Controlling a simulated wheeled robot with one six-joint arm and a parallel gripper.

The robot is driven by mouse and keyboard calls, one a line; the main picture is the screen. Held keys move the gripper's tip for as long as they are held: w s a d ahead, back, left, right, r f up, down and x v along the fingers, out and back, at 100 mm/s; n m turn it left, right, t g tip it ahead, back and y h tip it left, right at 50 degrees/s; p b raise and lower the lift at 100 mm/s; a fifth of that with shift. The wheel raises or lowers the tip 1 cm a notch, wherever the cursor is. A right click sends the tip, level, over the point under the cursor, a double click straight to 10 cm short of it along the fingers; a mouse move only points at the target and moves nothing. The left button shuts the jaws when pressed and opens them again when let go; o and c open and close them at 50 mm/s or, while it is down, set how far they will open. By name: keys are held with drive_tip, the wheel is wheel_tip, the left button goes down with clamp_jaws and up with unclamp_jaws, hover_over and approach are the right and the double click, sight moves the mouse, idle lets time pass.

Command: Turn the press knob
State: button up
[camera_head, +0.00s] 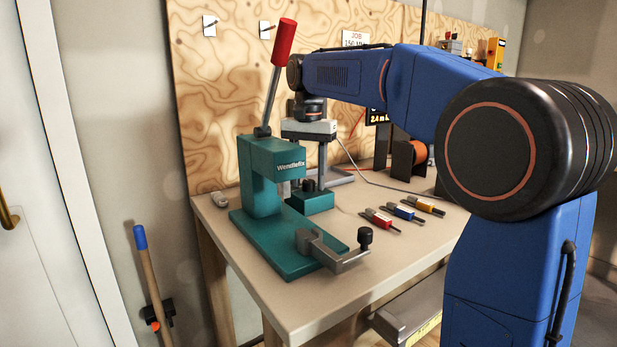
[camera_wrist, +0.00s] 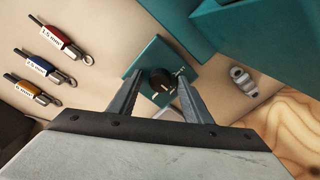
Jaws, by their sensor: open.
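The press (camera_head: 258,165) is a teal machine marked "Wendlefix" with a red-tipped lever (camera_head: 283,42), standing on the bench. A small black round knob (camera_head: 309,185) with a pale mark sits on a teal block (camera_head: 312,203) to the right of the press column. In the wrist view the knob (camera_wrist: 160,82) shows between my fingertips, near the picture's middle. My gripper (camera_wrist: 158,80) is open and empty, pointing down above the block, with one finger either side of the knob in that view. I cannot tell whether the fingertips reach down to its height or touch it.
The press column and lever stand close to the left of my gripper. A metal arm with another black knob (camera_head: 365,236) juts out at the press's front. Red, blue and yellow tagged tools (camera_head: 403,212) lie to the right. A small metal piece (camera_wrist: 243,80) lies beside the press.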

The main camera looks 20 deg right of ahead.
drive_tip(key=c, duration=1.1)
drive_tip(key=shift+o, duration=0.2)
drive_tip(key=shift+n, duration=0.3)
drive_tip(key=n, duration=0.5)
drive_tip(key=shift+n, duration=0.3)
drive_tip(key=n, duration=0.5)
drive_tip(key=shift+d+n, duration=0.1)
drive_tip(key=shift+n, duration=0.2)
drive_tip(key=o, duration=1.1)
drive_tip(key=shift+c, duration=0.2)
